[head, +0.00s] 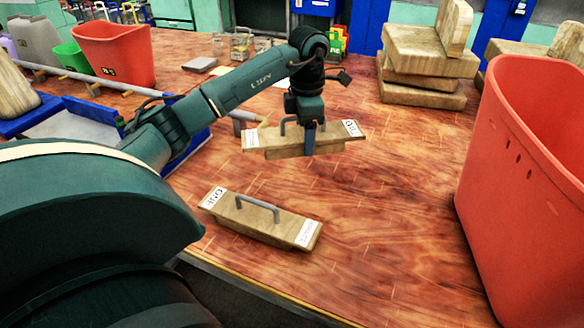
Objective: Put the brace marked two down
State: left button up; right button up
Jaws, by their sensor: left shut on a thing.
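My left gripper (308,132) is shut on the handle of a wooden brace (283,137). This brace has white labels at both ends, too small to read surely; I take it as the brace marked two. It is roughly level, over the middle of the wooden table (385,225); whether its underside touches the table I cannot tell. A second wooden brace (240,211) with a grey handle lies on the table nearer to me, its left label reading ONE. The gripper hides part of the held brace's middle. My right gripper is not in view.
A large red bin (535,190) stands at the right. Wooden blocks (425,60) are stacked at the back right. Another red bin (115,55) and a green bin (73,60) stand at the back left. The table between the braces and the right bin is clear.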

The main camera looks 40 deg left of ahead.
aim_at(290, 129)
pick_arm(q)
jog(key=a+n, duration=0.1)
jog(key=s+a+f, duration=0.1)
jog(key=a, duration=0.1)
jog(key=shift+f+n, duration=0.2)
jog(key=shift+n, duration=0.2)
notch_tip(290, 129, down, 5)
jog(key=shift+a+f, duration=0.15)
jog(key=shift+f+b, duration=0.3)
jog(key=shift+f, duration=2.1)
jog(key=o, duration=1.6)
notch_tip(290, 129, up, 12)
jog(key=shift+r, duration=0.15)
